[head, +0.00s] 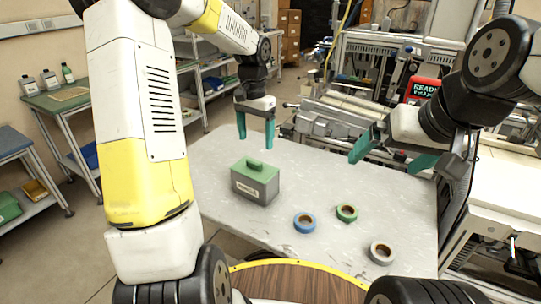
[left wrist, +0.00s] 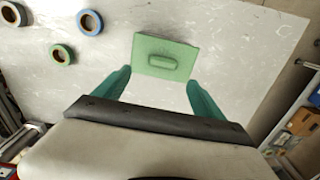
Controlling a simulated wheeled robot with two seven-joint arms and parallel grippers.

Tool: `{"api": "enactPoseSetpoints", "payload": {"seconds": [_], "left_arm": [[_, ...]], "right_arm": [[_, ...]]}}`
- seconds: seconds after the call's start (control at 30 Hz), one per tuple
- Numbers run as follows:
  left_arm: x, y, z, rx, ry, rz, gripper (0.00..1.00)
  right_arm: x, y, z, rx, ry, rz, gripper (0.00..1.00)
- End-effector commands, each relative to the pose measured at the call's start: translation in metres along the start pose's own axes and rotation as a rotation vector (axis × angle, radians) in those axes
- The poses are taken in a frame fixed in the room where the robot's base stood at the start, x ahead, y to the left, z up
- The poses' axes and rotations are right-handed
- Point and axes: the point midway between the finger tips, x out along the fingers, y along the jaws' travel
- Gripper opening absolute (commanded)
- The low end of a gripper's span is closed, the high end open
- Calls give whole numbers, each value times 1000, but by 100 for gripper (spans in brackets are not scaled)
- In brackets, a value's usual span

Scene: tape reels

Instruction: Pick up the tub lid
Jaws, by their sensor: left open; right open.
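The tub lid (head: 254,170) is a green rectangular plate with a raised grip. It sits on a grey tub (head: 255,188) with a small label, on the left part of the table. My left gripper (head: 256,132) is open and empty, pointing down above and behind the tub. In the left wrist view the lid (left wrist: 166,57) lies ahead of the open fingers (left wrist: 160,85), apart from them. The tub is hidden under the lid there. My right gripper (head: 392,157) is open and empty at the right, above the table's back right part.
A blue tape reel (head: 304,222), a green reel (head: 347,212) and a grey-white reel (head: 381,253) lie on the grey table (head: 320,180), right of the tub. The table between the tub and my right gripper is clear. Machinery stands behind the table.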

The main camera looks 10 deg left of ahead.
Motion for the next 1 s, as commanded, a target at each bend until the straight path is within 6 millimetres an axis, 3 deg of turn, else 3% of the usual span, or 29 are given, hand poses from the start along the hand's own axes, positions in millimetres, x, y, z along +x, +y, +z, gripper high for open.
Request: {"api": "enactPoseSetpoints", "payload": {"seconds": [0.53,0.87,1.0], "left_arm": [[69,-6,6,0,-4,2,80],[76,-6,5,-1,-1,0,80],[76,-6,5,-1,-1,0,54]], "right_arm": [[0,0,0,-1,2,1,100],[0,0,0,0,2,0,100],[0,0,0,0,2,0,100]]}}
